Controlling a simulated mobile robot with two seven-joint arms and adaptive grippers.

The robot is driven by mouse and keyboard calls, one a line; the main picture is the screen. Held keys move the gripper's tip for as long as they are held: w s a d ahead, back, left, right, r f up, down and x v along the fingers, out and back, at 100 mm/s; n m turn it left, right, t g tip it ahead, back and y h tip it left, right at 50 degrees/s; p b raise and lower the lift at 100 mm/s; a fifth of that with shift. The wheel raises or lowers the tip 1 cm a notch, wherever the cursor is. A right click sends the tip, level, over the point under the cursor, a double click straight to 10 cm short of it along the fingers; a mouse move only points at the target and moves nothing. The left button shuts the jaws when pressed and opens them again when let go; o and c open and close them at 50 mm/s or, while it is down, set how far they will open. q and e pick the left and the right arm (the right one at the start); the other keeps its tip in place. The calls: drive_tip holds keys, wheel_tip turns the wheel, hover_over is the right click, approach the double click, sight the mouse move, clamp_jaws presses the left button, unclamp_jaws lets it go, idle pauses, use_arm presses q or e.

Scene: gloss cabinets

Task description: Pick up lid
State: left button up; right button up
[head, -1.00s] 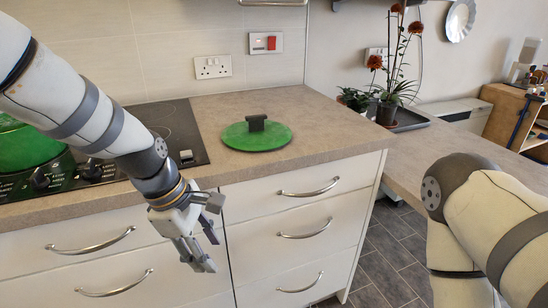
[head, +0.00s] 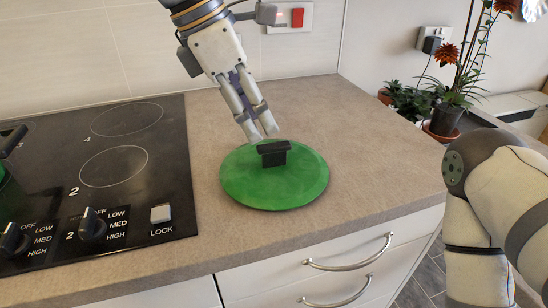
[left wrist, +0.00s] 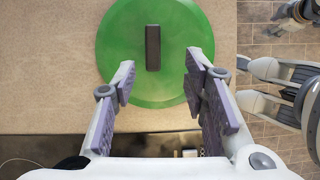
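The green lid (head: 262,190) lies flat on the countertop, right of the cooktop. Its black handle (head: 273,153) stands up from the middle. My left gripper (head: 261,134) is just behind and above the lid in the head view, with its fingertips near the handle but apart from it. In the left wrist view, its fingers (left wrist: 157,78) are spread wide and empty, and the lid (left wrist: 120,40) with its handle (left wrist: 153,47) shows beyond and between them. My right arm shows at the right of the head view, but its gripper is out of that view.
The black cooktop (head: 60,190) with knobs is at the left, with a green pot edge (head: 5,180) at its side. Potted plants (head: 445,110) stand at the back right. The countertop (head: 355,150) right of the lid is clear. Drawers with handles (head: 348,262) are below.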

sight(273, 145)
use_arm(q)
drive_tip(key=x, duration=0.5)
drive_tip(key=w+x, duration=0.1)
drive_tip(key=x, duration=0.2)
drive_tip(key=shift+d+b, duration=0.1)
drive_tip(key=shift+b, duration=0.2)
clamp_jaws()
